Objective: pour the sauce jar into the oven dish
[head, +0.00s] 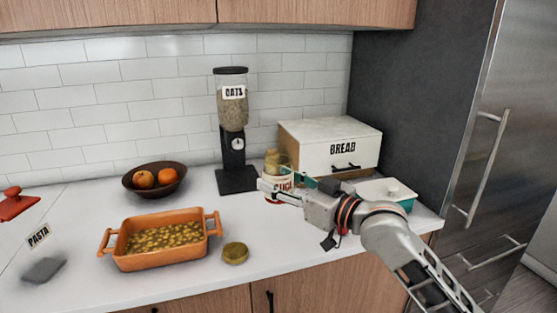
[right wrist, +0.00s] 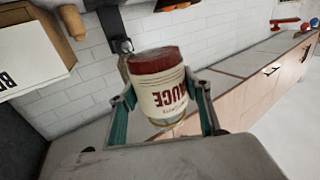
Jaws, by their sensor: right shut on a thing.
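The sauce jar has a cream label with red lettering. In the right wrist view the sauce jar (right wrist: 165,95) is between the fingers of my right gripper (right wrist: 165,112), with a red band at its far end. In the head view the jar (head: 279,193) is partly hidden by my right gripper (head: 284,186), which is shut on it at the back right of the counter. The orange oven dish (head: 160,262) stands on the counter to the left, filled with yellow-green pieces. My left gripper is not in view.
A round gold lid-like piece (head: 235,253) lies right of the dish. A fruit bowl (head: 154,188), an oats dispenser (head: 232,135) and a bread box (head: 322,150) stand along the back. A teal dish (head: 388,191) sits behind my right arm.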

